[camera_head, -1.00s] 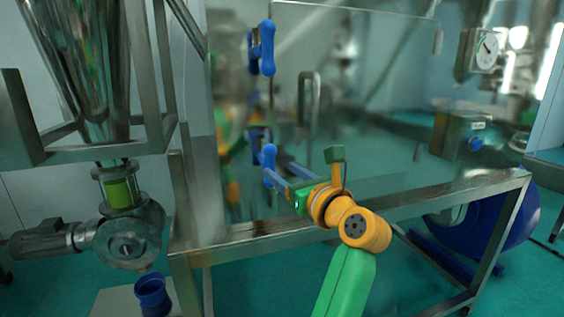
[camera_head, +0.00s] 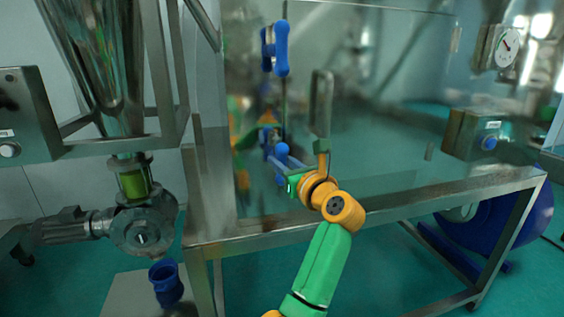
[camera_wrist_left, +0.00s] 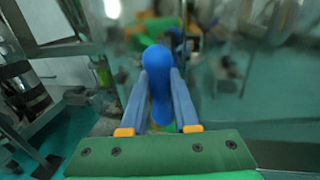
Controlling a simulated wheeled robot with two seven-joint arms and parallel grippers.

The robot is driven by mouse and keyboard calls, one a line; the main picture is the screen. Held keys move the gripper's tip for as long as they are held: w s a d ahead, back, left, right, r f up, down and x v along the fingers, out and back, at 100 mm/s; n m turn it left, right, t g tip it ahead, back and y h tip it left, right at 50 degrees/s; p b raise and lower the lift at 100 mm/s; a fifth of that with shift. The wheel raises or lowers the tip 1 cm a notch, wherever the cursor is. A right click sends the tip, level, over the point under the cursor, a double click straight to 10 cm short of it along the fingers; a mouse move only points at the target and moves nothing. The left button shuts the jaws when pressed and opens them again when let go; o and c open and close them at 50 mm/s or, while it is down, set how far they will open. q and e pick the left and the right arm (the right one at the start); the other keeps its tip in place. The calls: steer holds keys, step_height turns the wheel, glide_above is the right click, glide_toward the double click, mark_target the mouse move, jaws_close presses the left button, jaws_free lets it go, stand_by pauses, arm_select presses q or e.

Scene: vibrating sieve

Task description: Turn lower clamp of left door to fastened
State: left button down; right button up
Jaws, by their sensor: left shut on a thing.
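The lower clamp (camera_head: 282,149) is a blue handle at the left edge of the clear left door (camera_head: 385,140). In the left wrist view the lower clamp (camera_wrist_left: 157,60) stands about upright between the two blue-grey fingers, its rounded top facing the camera. My left gripper (camera_head: 276,158) is shut on this clamp, with a finger along each side. The fingers and green palm hide part of the clamp in the head view. The clamp's seat behind the handle is hidden. My right gripper is not in view.
The blue upper clamp (camera_head: 281,48) stands upright above on the same door edge. A metal door handle (camera_head: 321,104) rises close to my left wrist. A steel frame rail (camera_head: 420,195) runs below the door. A steel hopper (camera_head: 105,70) stands at the left.

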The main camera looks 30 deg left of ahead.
arm_select(q)
steer(key=m+p, duration=0.1)
steer(key=m, duration=0.3)
steer(key=shift+w+d+m+t, duration=0.1)
steer(key=shift+d+m+t, duration=0.05)
steer(key=shift+m+t, duration=0.2)
steer(key=m+p, duration=0.2)
steer(key=m, duration=0.2)
steer(key=shift+w+r+t+y+p, duration=0.1)
steer(key=shift+t+y+p, duration=0.2)
steer(key=shift+t, duration=0.05)
steer(key=m+p, duration=0.2)
steer(key=m, duration=0.1)
steer(key=m+t+p, duration=0.1)
steer(key=m+p, duration=0.2)
steer(key=shift+d+m+t, duration=0.1)
steer(key=shift+m+t, duration=0.15)
steer(key=shift+t, duration=0.05)
steer(key=m+p, duration=0.1)
steer(key=m+t+p, duration=0.1)
steer(key=shift+f+m+h, duration=0.2)
steer(key=shift+m+h, duration=0.1)
steer(key=shift+h, duration=0.1)
steer(key=shift+f+m+p, duration=0.25)
steer(key=shift+m+p, duration=0.65)
steer(key=shift+m, duration=0.3)
steer(key=shift+w, duration=0.1)
steer(key=c, duration=0.7)
jaws_free()
